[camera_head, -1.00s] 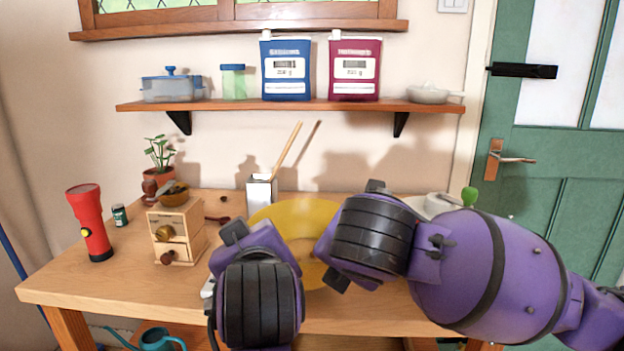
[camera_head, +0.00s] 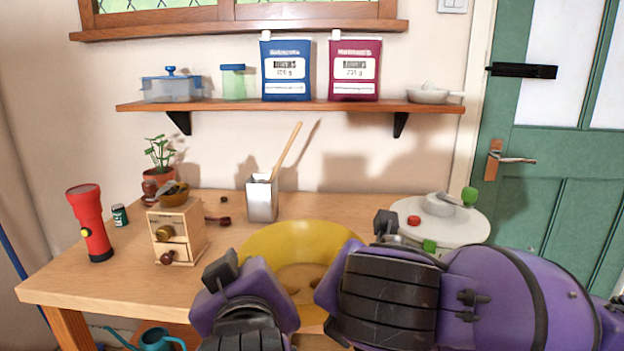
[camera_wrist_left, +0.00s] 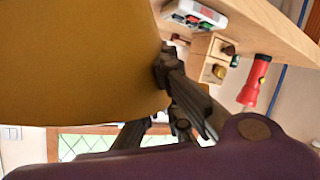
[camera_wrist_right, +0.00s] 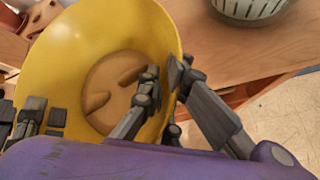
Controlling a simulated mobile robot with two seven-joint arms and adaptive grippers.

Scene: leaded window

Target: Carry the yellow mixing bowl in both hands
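The yellow mixing bowl (camera_head: 290,237) is at the table's front edge, between my two grippers, its inside facing up toward me. A tan patch with darker shapes shows at its bottom in the right wrist view (camera_wrist_right: 88,28). My right gripper (camera_wrist_right: 166,84) is closed across the bowl's rim, one finger inside and one outside. My left gripper (camera_wrist_left: 163,78) is at the opposite rim, its fingers against the bowl, whose outer wall fills much of the left wrist view (camera_wrist_left: 75,55). In the head view, my wrists hide the fingertips and the bowl's near side.
The wooden table (camera_head: 120,275) bears a red flashlight (camera_head: 89,222), a coffee grinder (camera_head: 178,232), a metal utensil holder (camera_head: 262,198) and a round white scale (camera_head: 455,228) at the right. A shelf (camera_head: 290,106) hangs above. A green door (camera_head: 555,190) stands at the right.

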